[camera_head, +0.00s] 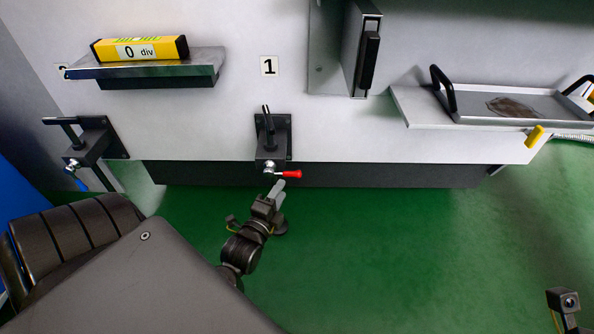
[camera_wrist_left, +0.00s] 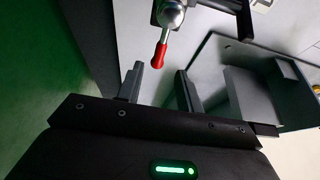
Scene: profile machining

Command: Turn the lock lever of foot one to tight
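Foot one (camera_head: 272,140) is a dark bracket on the pale machine front, below the label "1" (camera_head: 269,66). Its lock lever (camera_head: 290,174) has a red grip and points right from a silver ball-shaped hub (camera_head: 269,168). In the left wrist view the red grip (camera_wrist_left: 160,55) lies ahead of the fingertips, roughly between them, apart from both. My left gripper (camera_head: 278,187) is just below the lever. Its two fingers (camera_wrist_left: 161,85) are spread and empty. Part of my right arm's end (camera_head: 565,300) shows at the lower right; its fingers cannot be made out.
Another foot (camera_head: 92,140) with a blue lever (camera_head: 77,179) is at the left. A yellow level marked "0 div" (camera_head: 140,49) rests on a metal shelf (camera_head: 150,68). A tray (camera_head: 515,104) with black handles is at the right. Green floor is open below the machine.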

